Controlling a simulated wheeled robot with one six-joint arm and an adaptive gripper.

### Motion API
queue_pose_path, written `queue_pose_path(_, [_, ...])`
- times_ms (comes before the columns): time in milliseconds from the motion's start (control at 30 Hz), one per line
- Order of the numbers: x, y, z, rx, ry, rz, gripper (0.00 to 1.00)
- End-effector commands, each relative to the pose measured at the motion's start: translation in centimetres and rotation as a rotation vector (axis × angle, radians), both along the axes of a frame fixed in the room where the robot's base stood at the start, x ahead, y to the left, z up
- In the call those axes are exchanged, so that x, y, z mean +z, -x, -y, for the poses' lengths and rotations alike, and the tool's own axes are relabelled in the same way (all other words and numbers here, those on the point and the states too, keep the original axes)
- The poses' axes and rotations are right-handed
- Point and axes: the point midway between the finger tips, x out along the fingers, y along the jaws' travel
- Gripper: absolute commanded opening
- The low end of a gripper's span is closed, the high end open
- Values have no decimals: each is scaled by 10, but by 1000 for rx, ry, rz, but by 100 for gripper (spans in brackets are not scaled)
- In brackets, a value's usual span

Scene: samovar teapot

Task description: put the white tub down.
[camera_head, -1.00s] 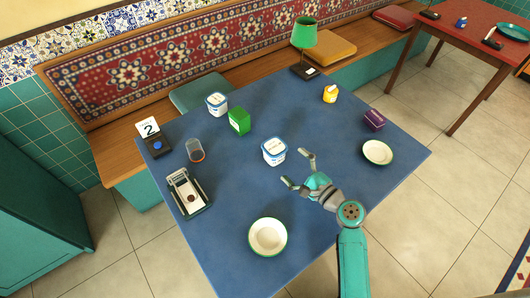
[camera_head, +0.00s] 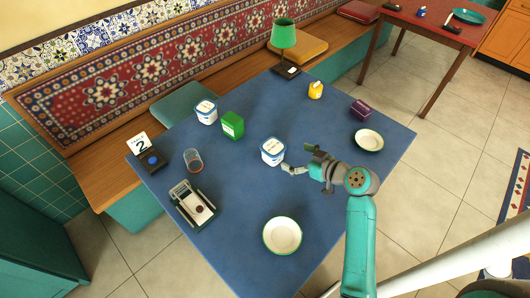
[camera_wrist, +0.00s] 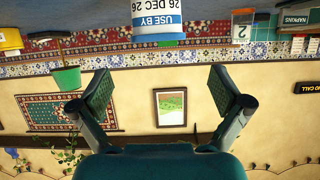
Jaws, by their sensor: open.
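A white tub with a blue label (camera_head: 272,152) stands upright on the blue table (camera_head: 235,185), near its middle. My gripper (camera_head: 298,160) is just right of this tub, its fingers open and pointing towards it. In the wrist view, which looks upside down, my gripper (camera_wrist: 160,92) is spread wide with nothing between the fingers. A second white and blue tub (camera_head: 206,113) stands farther back on the table.
A bowl (camera_head: 282,236) is in front.

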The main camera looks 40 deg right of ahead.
Motion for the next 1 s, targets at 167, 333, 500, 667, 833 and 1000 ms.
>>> queue_pose_path(167, [-6, -11, -1, 14, 34, -1, 100])
queue_pose_path(333, [-15, -34, -5, 13, 34, 0, 100])
queue_pose_path(500, [-21, -48, -8, 11, 33, 0, 100])
queue_pose_path(667, [-26, -57, -9, 12, 32, -1, 100])
queue_pose_path(833, [-37, -79, -12, 11, 32, 0, 100])
queue_pose_path(1000, [-43, -94, -15, 10, 31, 0, 100])
